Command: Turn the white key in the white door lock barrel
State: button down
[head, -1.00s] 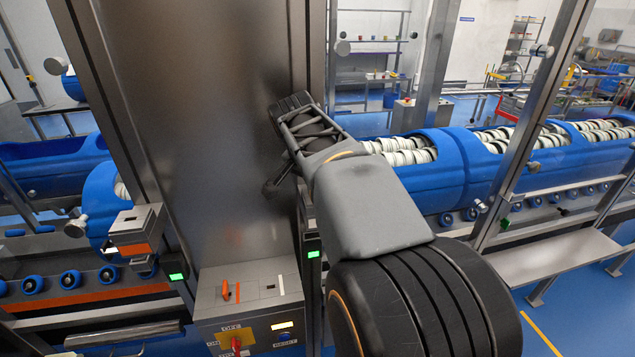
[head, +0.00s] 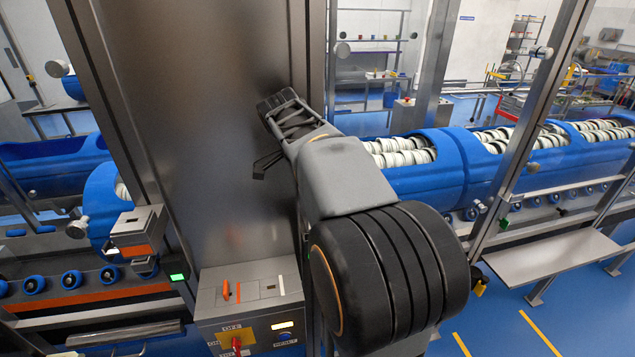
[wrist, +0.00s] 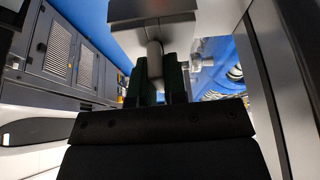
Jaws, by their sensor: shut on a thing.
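In the wrist view my gripper (wrist: 157,76) has its two dark fingers closed around a pale, rounded stem (wrist: 155,52), which I take to be the white key. The stem runs from between the fingers up to a grey box-like part (wrist: 152,12) at the top edge. The fingers hide its lower end. I cannot make out the white door lock barrel for certain in either view. In the head view my wrist lies in front of the tall steel panel (head: 205,120), near its right edge, and the key does not show there.
A control box (head: 250,293) with an orange handle and a red knob stands below the panel. Blue tubs (head: 413,185) filled with white discs line the right behind steel posts. A chrome knob (wrist: 195,62) shows close right of the fingers in the wrist view.

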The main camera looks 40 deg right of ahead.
dwell(0.3)
jog(key=m+g, duration=0.1)
jog(key=m, duration=0.2)
jog(key=shift+m+y+p, duration=0.3)
jog(key=shift+n+t+b, duration=0.3)
jog(key=shift+n+b, duration=0.15)
jog(key=shift+n, duration=0.65)
jog(key=c, duration=1.1)
grip_release()
jog(key=shift+r, duration=0.1)
jog(key=p+v, duration=0.1)
jog(key=v, duration=1.2)
jog(key=shift+a+r, duration=0.2)
jog(key=shift+a, duration=0.2)
